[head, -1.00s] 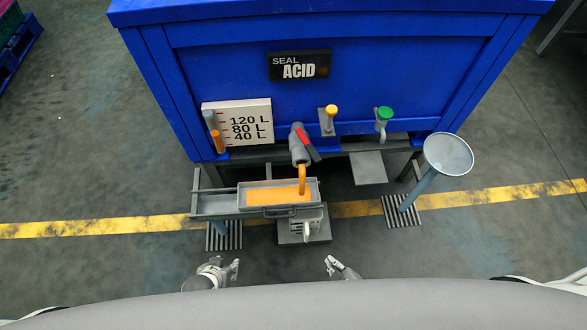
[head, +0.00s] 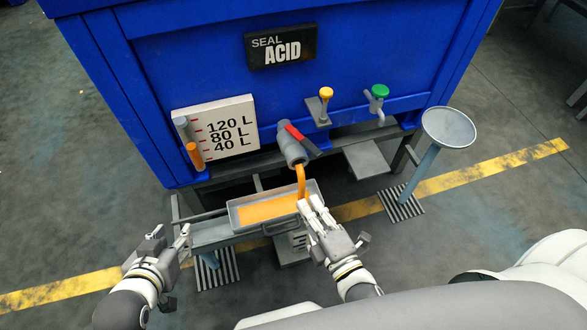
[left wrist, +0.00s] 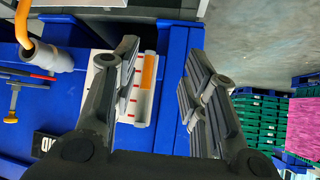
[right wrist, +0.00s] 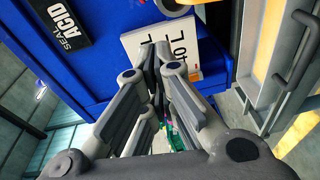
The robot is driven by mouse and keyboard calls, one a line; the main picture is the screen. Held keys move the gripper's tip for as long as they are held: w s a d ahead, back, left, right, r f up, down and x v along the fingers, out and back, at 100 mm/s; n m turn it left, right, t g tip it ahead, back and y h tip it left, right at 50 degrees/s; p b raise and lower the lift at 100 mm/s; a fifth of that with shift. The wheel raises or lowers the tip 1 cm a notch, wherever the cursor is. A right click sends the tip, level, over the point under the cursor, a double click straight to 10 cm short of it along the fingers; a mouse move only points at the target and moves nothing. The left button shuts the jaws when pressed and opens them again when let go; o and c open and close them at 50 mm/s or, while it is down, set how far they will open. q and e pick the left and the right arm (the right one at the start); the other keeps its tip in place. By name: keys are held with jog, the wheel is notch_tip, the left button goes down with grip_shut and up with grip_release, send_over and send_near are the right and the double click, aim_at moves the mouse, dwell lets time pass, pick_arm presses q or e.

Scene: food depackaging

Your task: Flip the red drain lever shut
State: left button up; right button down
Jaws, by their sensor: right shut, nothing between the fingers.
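The red drain lever (head: 301,139) sits on the grey drain spout (head: 291,148) at the tank's front, slanting down to the right. Orange liquid (head: 301,181) runs from the spout into a grey tray (head: 233,216). Part of the lever shows beside the spout in the left wrist view (left wrist: 40,77). My right gripper (head: 314,209) is shut and empty, below the lever at the tray's right end, and hides part of the tray. My left gripper (head: 168,240) is open and empty, left of the tray and apart from the lever.
The blue tank (head: 200,60) carries a level gauge (head: 217,128), a yellow-knobbed tap (head: 326,95) and a green-knobbed tap (head: 378,93). A funnel (head: 448,127) on a post stands at right. A metal frame bears the tray. Floor is clear at the lower left.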

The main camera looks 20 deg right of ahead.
aim_at(303, 140)
pick_arm(q)
jog(key=shift+s+a+r, duration=0.1)
jog(key=shift+a+r, duration=0.15)
jog(key=shift+r, duration=0.45)
pick_arm(e)
jog(key=shift+w+a+r+n, duration=0.15)
jog(key=shift+r+n, duration=0.15)
jog(key=shift+r, duration=0.4)
pick_arm(q)
jog(key=shift+w+d+r+t+h+b, duration=0.2)
jog(key=shift+w+d+r+t+b, duration=0.15)
jog(key=shift+w+r+t, duration=0.45)
jog(key=shift+w+d+r+t+h+b, duration=0.2)
jog(key=shift+w+d+r+t+b, duration=0.1)
jog(key=shift+w+r+t, duration=0.5)
pick_arm(e)
jog(key=w+d, duration=0.1)
jog(key=w, duration=1)
jog(key=shift+w+d, duration=0.2)
jog(key=shift+d, duration=0.2)
pick_arm(q)
jog(key=shift+s, duration=0.15)
pick_arm(e)
jog(key=shift+d, duration=0.1)
